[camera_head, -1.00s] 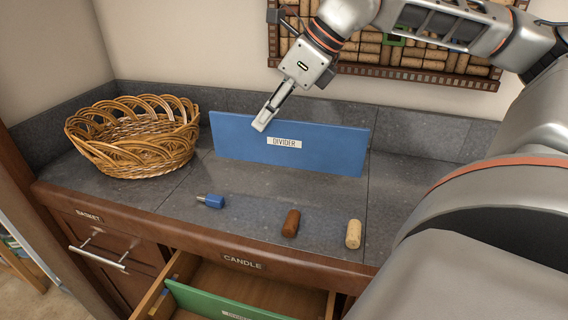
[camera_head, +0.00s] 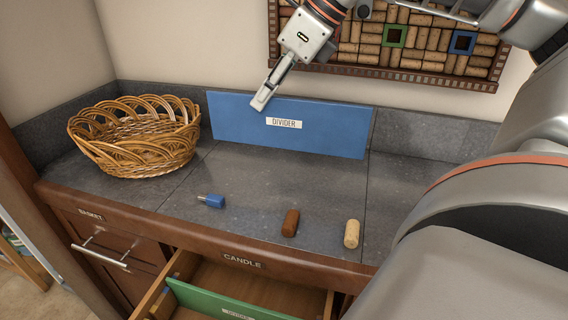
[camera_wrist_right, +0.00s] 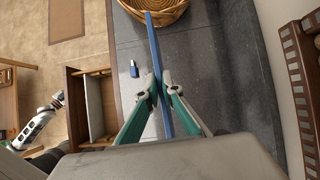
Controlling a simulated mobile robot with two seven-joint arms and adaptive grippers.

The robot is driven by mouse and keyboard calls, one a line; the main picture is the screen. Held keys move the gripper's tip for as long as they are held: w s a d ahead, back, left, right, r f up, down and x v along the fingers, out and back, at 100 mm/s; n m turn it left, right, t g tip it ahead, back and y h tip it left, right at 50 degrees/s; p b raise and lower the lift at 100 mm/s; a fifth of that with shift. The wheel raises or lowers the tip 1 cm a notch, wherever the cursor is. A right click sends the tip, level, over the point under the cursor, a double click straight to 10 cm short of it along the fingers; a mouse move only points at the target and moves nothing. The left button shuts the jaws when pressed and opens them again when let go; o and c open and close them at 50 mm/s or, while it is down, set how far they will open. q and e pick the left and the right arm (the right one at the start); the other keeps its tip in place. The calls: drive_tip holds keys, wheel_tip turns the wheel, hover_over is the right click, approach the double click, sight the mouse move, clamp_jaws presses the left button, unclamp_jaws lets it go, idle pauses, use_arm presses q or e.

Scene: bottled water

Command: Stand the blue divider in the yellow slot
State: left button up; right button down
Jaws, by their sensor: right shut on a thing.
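The blue divider (camera_head: 330,130) is a wide flat panel with a white label reading DIVIDER, held upright near the back of the dark counter. My right gripper (camera_head: 260,104) comes from above and is shut on its top edge, left of the label. In the right wrist view the divider (camera_wrist_right: 153,35) shows edge-on as a thin blue strip between the fingertips (camera_wrist_right: 161,88). I cannot make out a yellow slot in either view. Part of my left arm, with its gripper (camera_wrist_right: 57,100), shows small at the left of the right wrist view; its jaws are unclear.
A wicker basket (camera_head: 135,145) stands left of the divider. A blue-handled item (camera_head: 211,201), a brown cork (camera_head: 290,222) and a tan cork (camera_head: 352,233) lie along the counter's front. Below, the open CANDLE drawer (camera_head: 290,283) holds a green divider (camera_head: 215,302). A cork board (camera_head: 395,60) hangs behind.

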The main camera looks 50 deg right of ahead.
drive_tip(key=shift+r, duration=1.1)
